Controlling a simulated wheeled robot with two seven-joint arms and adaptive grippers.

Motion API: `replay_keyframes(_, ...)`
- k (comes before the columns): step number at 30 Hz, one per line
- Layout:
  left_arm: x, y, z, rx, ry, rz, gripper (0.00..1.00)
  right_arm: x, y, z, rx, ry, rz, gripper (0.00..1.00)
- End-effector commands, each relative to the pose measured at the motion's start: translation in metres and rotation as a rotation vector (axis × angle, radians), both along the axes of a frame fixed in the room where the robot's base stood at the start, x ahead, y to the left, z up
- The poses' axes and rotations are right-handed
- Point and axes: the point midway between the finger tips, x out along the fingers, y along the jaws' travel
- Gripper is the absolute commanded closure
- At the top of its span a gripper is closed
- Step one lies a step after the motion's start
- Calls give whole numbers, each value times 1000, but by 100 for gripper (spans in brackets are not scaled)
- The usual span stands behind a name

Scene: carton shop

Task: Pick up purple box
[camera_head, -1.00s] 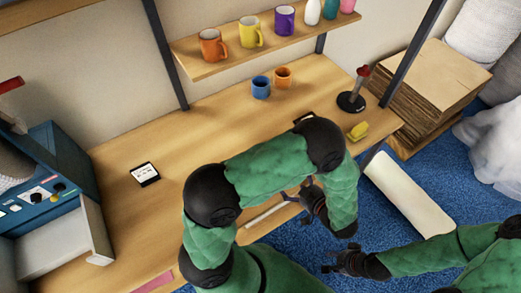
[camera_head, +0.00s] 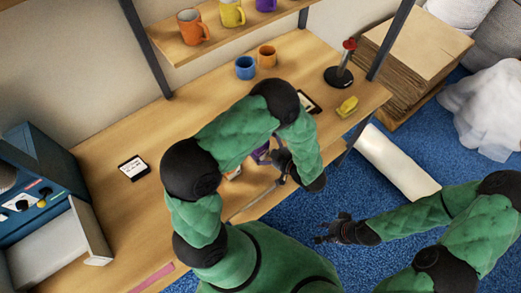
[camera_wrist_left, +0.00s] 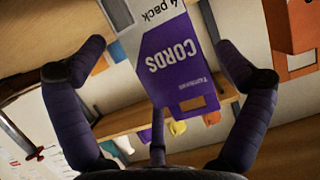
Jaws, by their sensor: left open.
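The purple box (camera_wrist_left: 175,65) shows in the left wrist view. It has white CORDS lettering and a pale end marked "pack". It lies between the spread fingers of my left gripper (camera_wrist_left: 160,48), with visible space on both sides. In the head view only a small purple part of the box (camera_head: 262,152) shows beside my left gripper (camera_head: 283,160), near the table's front edge; my left arm hides the rest. My right gripper (camera_head: 330,232) hangs over the blue floor, away from the box; its fingers are too small to read.
An orange box (camera_wrist_left: 290,25) stands close on the right in the left wrist view. On the table (camera_head: 120,200) are a blue mug (camera_head: 245,67), an orange mug (camera_head: 267,56), a yellow stapler-like item (camera_head: 347,106) and a machine (camera_head: 40,170). Shelf posts rise behind.

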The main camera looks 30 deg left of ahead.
Motion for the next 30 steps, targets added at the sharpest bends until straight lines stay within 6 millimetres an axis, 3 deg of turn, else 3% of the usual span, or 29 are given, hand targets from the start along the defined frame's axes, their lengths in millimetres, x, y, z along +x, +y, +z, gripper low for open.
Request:
replay_keyframes(5, 5, 15, -7, 0, 0, 1, 0, 0, 0, -3, 0, 0, 0, 60)
replay_keyframes(13, 6, 16, -7, 0, 0, -1, 0, 0, 0, -2, 0, 0, 0, 60)
replay_keyframes(14, 6, 16, -7, 0, 0, -1, 6, 0, 0, -2, 0, 0, 0, 60)
replay_keyframes(19, 6, 16, -7, 0, 0, -1, 54, 0, 0, -2, 0, 0, 0, 60)
replay_keyframes(30, 6, 16, -5, 0, -1, -1, 57, 0, 0, -2, 0, 0, 0, 60)
